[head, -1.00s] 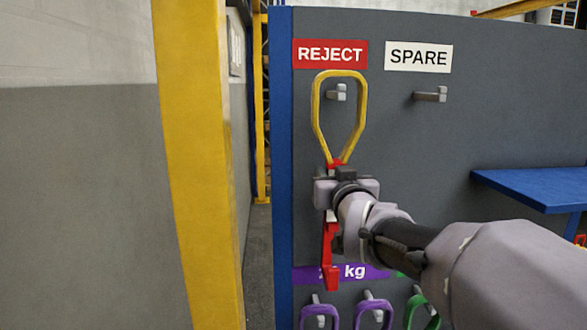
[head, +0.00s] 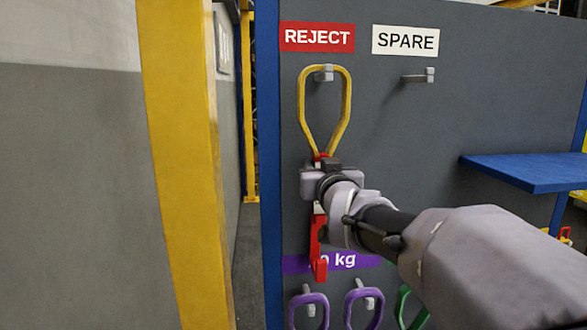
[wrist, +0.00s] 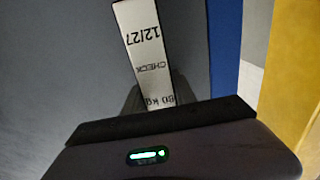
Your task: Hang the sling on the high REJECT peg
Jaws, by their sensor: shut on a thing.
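The sling has a yellow ring (head: 346,110) at its top and a red hook (head: 318,250) at its bottom. My gripper (head: 322,163) is shut on the sling just below the ring, and the sling hangs upright in it. The REJECT peg (head: 324,74) is a grey peg below the red REJECT sign (head: 316,37). In the head view the peg shows inside the ring, close under its top bar. I cannot tell whether they touch. In the wrist view the sling's white tag (wrist: 148,55) shows above my gripper, reading 12/27, CHECK and 80 kg.
An empty SPARE peg (head: 418,77) is to the right under its sign (head: 405,41). Purple rings (head: 362,309) hang on lower pegs beneath a purple kg label. A blue shelf (head: 530,172) juts out at right. A yellow post (head: 180,160) stands at left.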

